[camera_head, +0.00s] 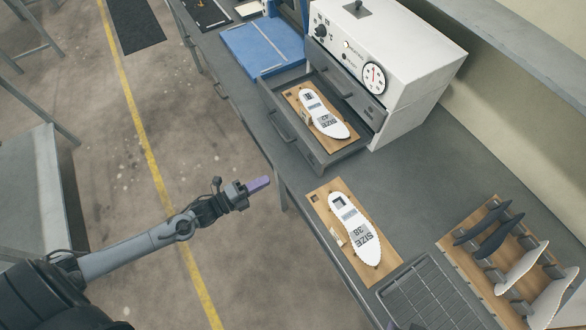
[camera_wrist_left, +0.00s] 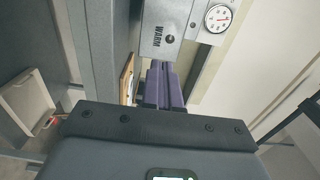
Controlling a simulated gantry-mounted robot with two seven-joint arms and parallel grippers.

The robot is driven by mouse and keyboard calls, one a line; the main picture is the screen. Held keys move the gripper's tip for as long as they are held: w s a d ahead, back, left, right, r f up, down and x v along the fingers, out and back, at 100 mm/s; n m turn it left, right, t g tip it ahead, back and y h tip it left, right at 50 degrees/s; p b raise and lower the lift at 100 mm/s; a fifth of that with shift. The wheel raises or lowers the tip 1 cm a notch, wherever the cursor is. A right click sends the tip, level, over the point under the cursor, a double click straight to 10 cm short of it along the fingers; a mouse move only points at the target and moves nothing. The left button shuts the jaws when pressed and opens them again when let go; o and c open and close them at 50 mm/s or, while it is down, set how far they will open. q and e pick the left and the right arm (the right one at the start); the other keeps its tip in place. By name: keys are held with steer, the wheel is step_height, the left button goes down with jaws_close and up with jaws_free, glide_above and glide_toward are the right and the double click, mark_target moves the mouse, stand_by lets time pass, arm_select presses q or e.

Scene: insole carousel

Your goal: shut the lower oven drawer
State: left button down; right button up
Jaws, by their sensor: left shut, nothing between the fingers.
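The white oven (camera_head: 410,60) stands on the grey bench, with a dial and knobs on its front. Its lower drawer (camera_head: 283,123) is pulled out toward the aisle. Inside lies a wooden board with a white insole (camera_head: 324,113). The dark upper front (camera_head: 345,82) above it looks closed. My left gripper (camera_head: 262,184) is shut and empty, over the floor in front of the bench, below and apart from the drawer in the picture. Its purple fingers (camera_wrist_left: 165,85) point toward the oven (camera_wrist_left: 165,30) in the left wrist view.
A second board with a white insole (camera_head: 354,228) lies on the bench right of the drawer. Beyond it are a wire rack (camera_head: 430,297) and a wooden stand (camera_head: 490,262) with dark and white insoles. A blue press (camera_head: 262,48) stands left of the oven. The aisle floor is free.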

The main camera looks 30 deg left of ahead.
mark_target(309, 158)
arm_select(q)
steer(key=x, duration=1.4)
steer(key=shift+w+d+f, duration=0.1)
steer(key=shift+w+f, duration=0.15)
